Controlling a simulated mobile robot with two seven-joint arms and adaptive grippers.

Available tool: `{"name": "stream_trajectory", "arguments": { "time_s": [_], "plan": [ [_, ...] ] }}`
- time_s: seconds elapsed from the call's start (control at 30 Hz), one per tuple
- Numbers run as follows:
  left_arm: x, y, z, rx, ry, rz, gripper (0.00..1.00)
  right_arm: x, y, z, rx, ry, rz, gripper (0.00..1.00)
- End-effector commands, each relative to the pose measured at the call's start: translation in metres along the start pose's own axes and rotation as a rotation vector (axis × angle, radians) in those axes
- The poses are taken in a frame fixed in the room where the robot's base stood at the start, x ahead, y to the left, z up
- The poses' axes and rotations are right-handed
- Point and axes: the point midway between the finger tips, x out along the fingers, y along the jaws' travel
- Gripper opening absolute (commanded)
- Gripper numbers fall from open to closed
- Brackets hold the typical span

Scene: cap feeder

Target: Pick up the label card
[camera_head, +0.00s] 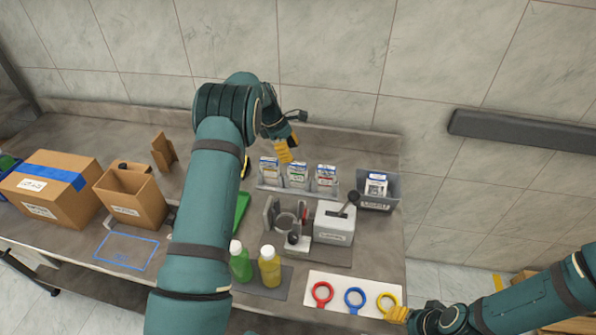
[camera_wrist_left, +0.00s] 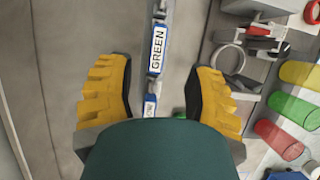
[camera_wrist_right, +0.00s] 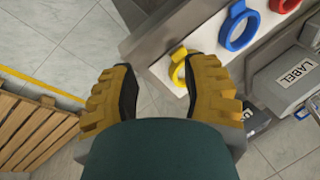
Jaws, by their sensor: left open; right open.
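Three label cards stand in a row in a clear rack (camera_head: 296,192) on the table: the left card (camera_head: 269,171), the middle card (camera_head: 297,175) and the right card (camera_head: 326,179). In the left wrist view the middle card (camera_wrist_left: 157,50) reads GREEN; a lower card (camera_wrist_left: 150,106) shows only partly. My left gripper (camera_head: 285,150) is open and empty, above and behind the left and middle cards. Its fingers are on either side of the row line in its wrist view, not touching a card. My right gripper (camera_head: 397,314) is open and empty near the yellow ring (camera_wrist_right: 180,68).
A grey bin (camera_head: 378,203) with another card is right of the rack. A grey box (camera_head: 334,222) and a clamp-like holder stand in front. Green (camera_head: 240,265) and yellow bottles (camera_head: 270,270) are at the front. Cardboard boxes (camera_head: 60,187) fill the left; the wall is behind.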

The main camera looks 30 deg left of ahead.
Motion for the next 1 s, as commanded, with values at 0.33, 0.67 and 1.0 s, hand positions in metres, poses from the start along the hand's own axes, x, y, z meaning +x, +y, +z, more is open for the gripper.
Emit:
{"name": "stream_trajectory", "arguments": {
  "time_s": [0.33,0.67,1.0],
  "plan": [
    [0.029,0.0,0.0,0.001,0.0,0.0,0.53,-0.001,0.0,-0.001,0.0,0.001,0.0,0.47],
    [0.07,0.001,0.0,0.001,0.0,-0.002,0.53,-0.005,-0.002,-0.001,0.0,0.001,-0.001,0.47],
    [0.079,0.002,0.0,0.002,0.0,0.002,0.48,-0.005,-0.002,-0.001,0.0,0.001,-0.001,0.47]
  ]
}}
